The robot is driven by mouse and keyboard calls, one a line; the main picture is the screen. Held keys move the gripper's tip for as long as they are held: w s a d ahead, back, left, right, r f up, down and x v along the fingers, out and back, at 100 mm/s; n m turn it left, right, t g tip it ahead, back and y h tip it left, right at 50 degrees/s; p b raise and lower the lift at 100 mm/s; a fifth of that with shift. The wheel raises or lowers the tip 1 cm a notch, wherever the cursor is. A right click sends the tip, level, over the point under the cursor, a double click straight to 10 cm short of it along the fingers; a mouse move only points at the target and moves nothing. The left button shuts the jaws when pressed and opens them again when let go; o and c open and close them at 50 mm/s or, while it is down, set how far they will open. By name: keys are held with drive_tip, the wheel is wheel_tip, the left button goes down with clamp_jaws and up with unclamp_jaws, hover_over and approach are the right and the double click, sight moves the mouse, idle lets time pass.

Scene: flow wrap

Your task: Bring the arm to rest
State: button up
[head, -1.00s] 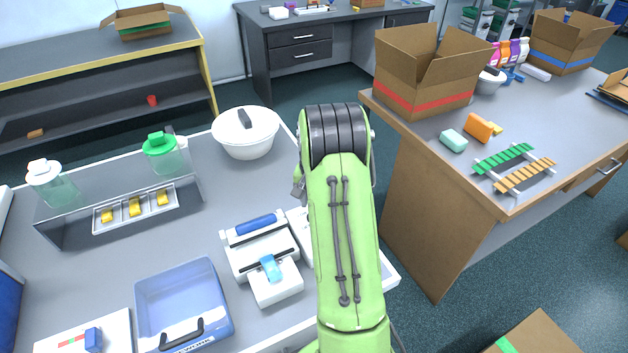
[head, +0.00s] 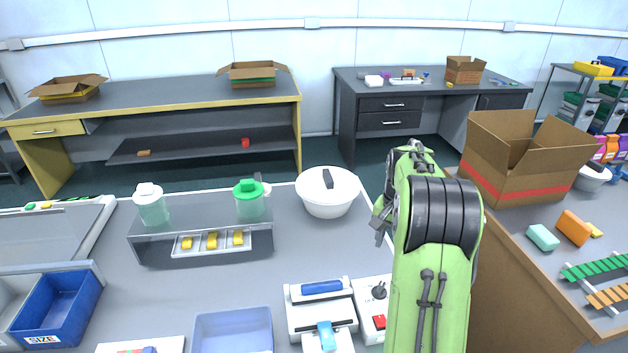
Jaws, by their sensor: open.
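My green arm (head: 432,290) rises at the right of centre in the head view, with its black-banded elbow towards the camera. Part of my gripper (head: 380,229) shows as a small grey shape at the arm's left side, above the grey worktable (head: 290,255). The arm hides much of it. It is open, and I see nothing held in it.
A white machine with a blue roller (head: 321,310) and a control box with a red switch (head: 377,310) stand left of my arm. A blue bin (head: 233,330) is further left. A wooden bench (head: 525,275) with an open carton (head: 522,165) is close on the right.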

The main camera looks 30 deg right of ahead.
drive_tip(key=s+a+r+n+t, duration=0.1)
drive_tip(key=s+a+r+n, duration=0.2)
drive_tip(key=a+r, duration=0.4)
drive_tip(key=s+a+r+n+t, duration=0.2)
drive_tip(key=s+a+r, duration=0.15)
drive_tip(key=a, duration=0.65)
drive_tip(key=s+a+n+t, duration=0.2)
drive_tip(key=s+a+n, duration=0.4)
drive_tip(key=s+a, duration=0.3)
drive_tip(key=s, duration=0.4)
drive_tip(key=shift+s+f+t, duration=0.3)
drive_tip(key=shift+f, duration=0.05)
drive_tip(key=shift+a, duration=0.1)
